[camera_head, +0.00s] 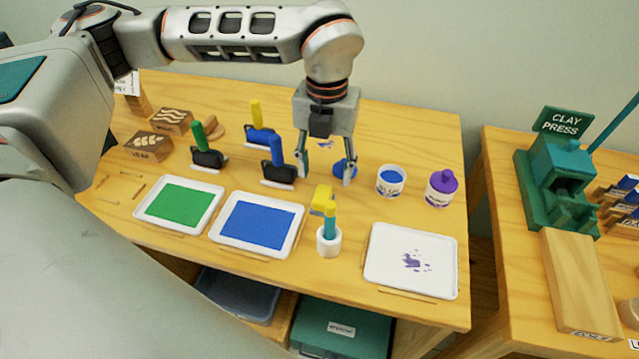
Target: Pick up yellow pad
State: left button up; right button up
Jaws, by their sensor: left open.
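A tool with a yellow block-like head (324,200), the likeliest yellow pad, stands upright on a teal handle in a small white holder (329,243) near the front middle of the table. My left gripper (325,173) points down behind it, farther back on the table. Its two fingers are spread apart with nothing held between them. A small blue round thing (341,169) is by its right finger, partly hidden; I cannot tell whether they touch. My right gripper is not in view.
Trays with green (152,213) and blue (227,250) paint lie left of the holder, a white tray (377,280) right. Blue (390,190) and purple (438,194) pots stand behind. Stampers, including one with a yellow handle (256,113), stand left. A green clay press (560,175) is on another table.

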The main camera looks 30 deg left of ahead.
aim_at(322, 193)
pick_arm(q)
jog(key=shift+f, duration=0.25)
jog(key=shift+s+f, duration=0.15)
jog(key=shift+f, duration=1.2)
jog(key=f, duration=0.4)
jog(key=shift+s+a+f+b, duration=0.15)
jog(key=shift+s+f+b, duration=0.05)
jog(key=shift+b, duration=0.2)
jog(key=shift+f, duration=0.1)
jog(key=shift+c, duration=0.4)
jog(key=c, duration=1.1)
jog(key=shift+w+r, duration=0.1)
jog(key=shift+r, duration=0.45)
notch_tip(322, 193, up, 19)
jog(key=p, duration=0.2)
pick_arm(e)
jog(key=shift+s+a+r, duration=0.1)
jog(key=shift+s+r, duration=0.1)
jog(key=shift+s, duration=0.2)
